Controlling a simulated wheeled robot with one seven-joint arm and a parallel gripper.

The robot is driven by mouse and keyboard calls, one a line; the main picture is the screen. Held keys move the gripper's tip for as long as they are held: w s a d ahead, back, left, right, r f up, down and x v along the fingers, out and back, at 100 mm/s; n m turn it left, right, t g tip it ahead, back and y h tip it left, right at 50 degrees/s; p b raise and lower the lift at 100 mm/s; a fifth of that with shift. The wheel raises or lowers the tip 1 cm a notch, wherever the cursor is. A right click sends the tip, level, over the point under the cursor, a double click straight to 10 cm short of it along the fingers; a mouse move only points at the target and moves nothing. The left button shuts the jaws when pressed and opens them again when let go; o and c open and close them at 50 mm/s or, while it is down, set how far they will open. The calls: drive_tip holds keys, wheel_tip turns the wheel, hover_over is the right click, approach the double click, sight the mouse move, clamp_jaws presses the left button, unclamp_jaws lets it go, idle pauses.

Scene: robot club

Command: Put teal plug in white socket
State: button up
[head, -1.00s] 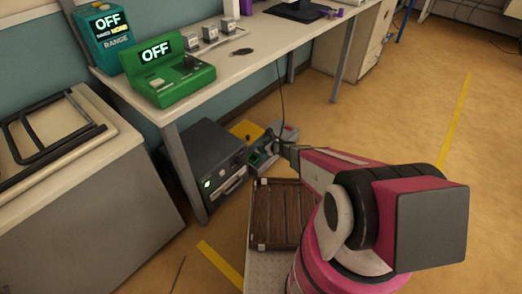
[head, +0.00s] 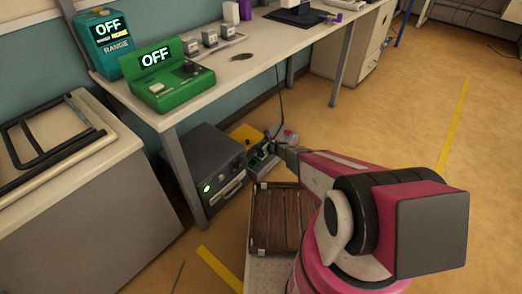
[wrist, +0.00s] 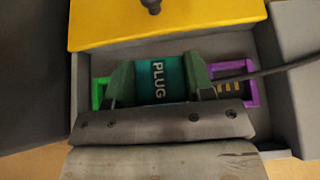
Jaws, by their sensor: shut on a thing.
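The teal plug (wrist: 161,80), marked PLUG, is between the two dark green fingers of my gripper (wrist: 161,82), which is shut on it. A dark cable (wrist: 265,71) runs from it to the right. The plug is over a grey socket housing (wrist: 225,46). A green-framed socket (wrist: 99,92) shows left of the fingers and a purple-framed socket (wrist: 238,86) right of them. No white socket shows; the plug and gripper cover the middle of the housing. I cannot tell whether the plug touches it. In the head view my gripper (head: 272,146) is low beside the bench, small and partly hidden.
A yellow panel (wrist: 165,22) borders the housing, with a dark knob above it. In the head view a dark grey unit (head: 205,160) stands left of the housing. A wooden crate (head: 276,222) is in front. The bench (head: 230,75) overhangs nearby. Open floor lies right.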

drive_tip(key=shift+f, duration=1.1)
drive_tip(key=shift+f, duration=0.15)
drive_tip(key=o, duration=0.9)
drive_tip(key=shift+o, duration=0.2)
